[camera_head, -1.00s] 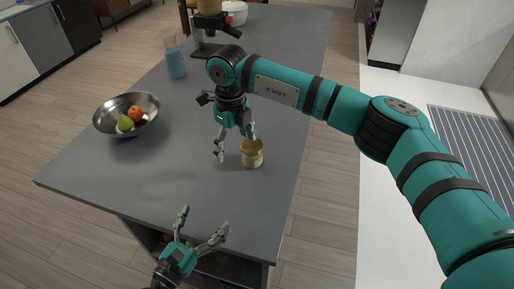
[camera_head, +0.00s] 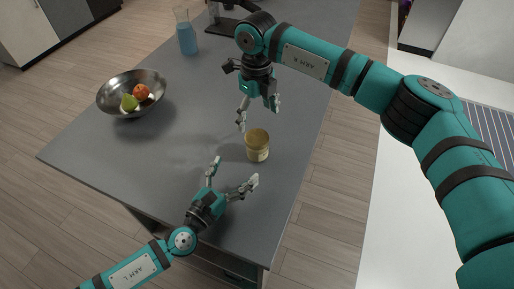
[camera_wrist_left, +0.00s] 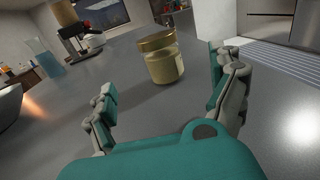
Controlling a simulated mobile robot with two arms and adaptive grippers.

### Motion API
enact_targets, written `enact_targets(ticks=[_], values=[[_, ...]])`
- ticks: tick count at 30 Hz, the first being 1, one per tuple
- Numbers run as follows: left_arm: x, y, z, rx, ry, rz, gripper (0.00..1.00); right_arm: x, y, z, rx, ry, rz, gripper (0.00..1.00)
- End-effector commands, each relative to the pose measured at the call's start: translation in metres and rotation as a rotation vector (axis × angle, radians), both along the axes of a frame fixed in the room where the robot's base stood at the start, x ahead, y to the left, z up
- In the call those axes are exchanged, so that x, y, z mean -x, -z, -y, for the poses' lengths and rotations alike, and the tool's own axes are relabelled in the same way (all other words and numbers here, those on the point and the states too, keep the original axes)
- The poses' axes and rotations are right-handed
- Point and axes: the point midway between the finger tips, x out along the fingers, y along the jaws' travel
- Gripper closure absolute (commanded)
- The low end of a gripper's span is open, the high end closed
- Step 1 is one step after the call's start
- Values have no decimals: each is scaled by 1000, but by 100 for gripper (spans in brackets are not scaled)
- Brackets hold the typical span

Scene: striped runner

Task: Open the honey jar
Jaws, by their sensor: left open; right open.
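The honey jar (camera_head: 257,150) stands upright on the grey table, with its gold lid (camera_head: 257,136) on top. It also shows in the left wrist view (camera_wrist_left: 164,67), beyond and between my open fingers. My left gripper (camera_head: 235,174) is open and empty, on the near side of the jar and apart from it. My right gripper (camera_head: 259,116) is open, just behind the jar and above the table, with its fingers pointing down. It does not appear to hold anything.
A metal bowl (camera_head: 112,98) with a green pear (camera_head: 129,103) and an orange fruit (camera_head: 141,91) stands at the left. A blue glass jug (camera_head: 187,40) and a coffee machine (camera_wrist_left: 78,30) stand further back. The table (camera_head: 130,160) is clear between bowl and jar.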

Motion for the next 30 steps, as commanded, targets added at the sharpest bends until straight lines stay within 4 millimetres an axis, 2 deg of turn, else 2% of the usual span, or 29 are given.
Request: enact_targets(ticks=[9, 15, 21, 30], values=[[-56, -1, 34, 2, 0, 1, 7, 0, 0, 0, 0, 0, 0, 15], [-83, -1, 50, 1, 0, 0, 7, 0, 0, 0, 0, 0, 0, 15], [-95, 0, 58, -1, 1, 1, 7, 0, 0, 0, 0, 0, 0, 15], [-97, 0, 59, -1, 1, -1, 7, 0, 0, 0, 0, 0, 0, 15]])
